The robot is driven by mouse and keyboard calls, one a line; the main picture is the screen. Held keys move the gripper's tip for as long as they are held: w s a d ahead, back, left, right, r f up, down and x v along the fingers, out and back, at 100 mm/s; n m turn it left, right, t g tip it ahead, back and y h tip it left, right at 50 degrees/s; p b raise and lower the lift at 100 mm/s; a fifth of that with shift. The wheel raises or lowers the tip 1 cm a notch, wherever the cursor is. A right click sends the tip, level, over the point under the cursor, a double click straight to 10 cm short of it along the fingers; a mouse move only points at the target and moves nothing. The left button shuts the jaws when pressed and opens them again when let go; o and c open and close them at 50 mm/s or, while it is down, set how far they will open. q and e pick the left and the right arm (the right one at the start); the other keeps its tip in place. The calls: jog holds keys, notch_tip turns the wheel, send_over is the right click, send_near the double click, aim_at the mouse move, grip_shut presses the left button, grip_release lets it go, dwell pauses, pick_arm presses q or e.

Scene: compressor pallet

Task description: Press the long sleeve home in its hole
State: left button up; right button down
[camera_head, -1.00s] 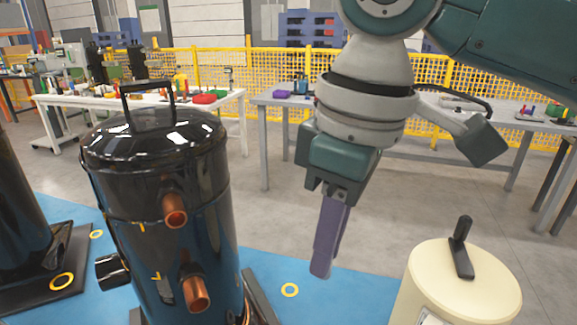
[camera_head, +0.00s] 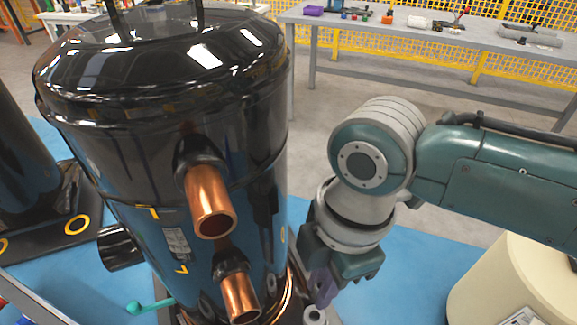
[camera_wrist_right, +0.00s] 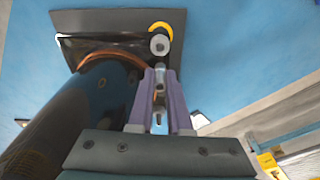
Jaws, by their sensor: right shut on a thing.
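My right gripper (camera_head: 323,292) points down beside the black compressor (camera_head: 180,110), close to its foot. In the right wrist view its purple fingers (camera_wrist_right: 160,98) are closed around a narrow shiny metal piece, which looks like the long sleeve (camera_wrist_right: 158,92). Just past the fingertips is a grey round part with a dark centre (camera_wrist_right: 159,44) on the dark base plate (camera_wrist_right: 95,20), beside a yellow ring. This grey part also shows in the head view (camera_head: 315,315). I cannot tell whether the sleeve enters it. My left gripper is out of view.
Copper pipe stubs (camera_head: 211,205) stick out from the compressor to the left of my gripper. A turquoise object (camera_head: 148,306) lies low at the left. The blue floor between gripper and cream cylinder is clear.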

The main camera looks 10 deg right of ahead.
jog(key=shift+r+p, duration=0.1)
jog(key=shift+p, duration=0.2)
notch_tip(320, 180, down, 6)
jog(key=b, duration=0.5)
dwell(0.5)
jog(key=shift+p, duration=0.5)
dwell(0.8)
jog(key=shift+f, duration=0.2)
jog(key=shift+f+b, duration=0.95)
jog(key=shift+b, duration=0.1)
